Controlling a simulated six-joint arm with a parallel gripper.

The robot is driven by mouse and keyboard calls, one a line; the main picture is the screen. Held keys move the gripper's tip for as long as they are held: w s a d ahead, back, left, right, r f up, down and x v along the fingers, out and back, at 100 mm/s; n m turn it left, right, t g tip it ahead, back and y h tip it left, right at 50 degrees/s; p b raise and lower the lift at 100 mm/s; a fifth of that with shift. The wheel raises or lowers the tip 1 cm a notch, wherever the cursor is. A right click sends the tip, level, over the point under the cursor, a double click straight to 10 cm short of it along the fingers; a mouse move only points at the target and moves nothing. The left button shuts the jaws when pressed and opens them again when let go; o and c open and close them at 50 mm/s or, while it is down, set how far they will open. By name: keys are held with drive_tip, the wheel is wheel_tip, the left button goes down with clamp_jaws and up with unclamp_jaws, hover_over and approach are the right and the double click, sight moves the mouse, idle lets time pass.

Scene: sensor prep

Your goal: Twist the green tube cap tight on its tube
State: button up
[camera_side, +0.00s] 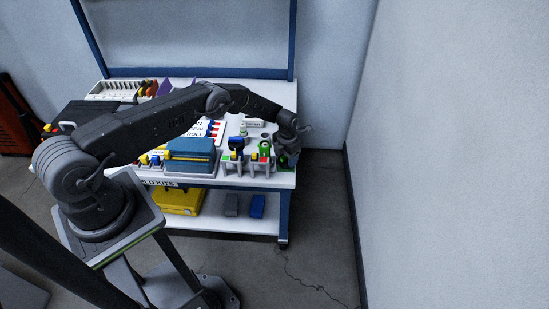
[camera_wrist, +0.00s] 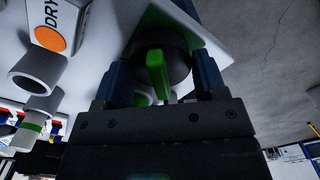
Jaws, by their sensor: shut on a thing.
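In the wrist view, a dark round cap with a raised green bar (camera_wrist: 157,72) sits between the two blue fingers of my gripper (camera_wrist: 163,64). The fingers are shut on its sides. The tube under it is hidden by the cap and my gripper. The side view is too small to show the cap's seat.
Two grey stands (camera_side: 236,166) with coloured parts stand just left of my gripper, with a blue box (camera_side: 190,150) farther left. A white block marked DRY (camera_wrist: 62,16) and a grey hollow cylinder (camera_wrist: 36,72) are close by. Beyond the bench's right edge is open floor (camera_side: 318,190).

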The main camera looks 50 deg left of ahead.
wheel_tip(320, 180, up, 20)
drive_tip(key=m, duration=3.3)
hover_over(265, 145)
drive_tip(key=shift+f, duration=4.45)
drive_tip(key=shift+f, duration=1.05)
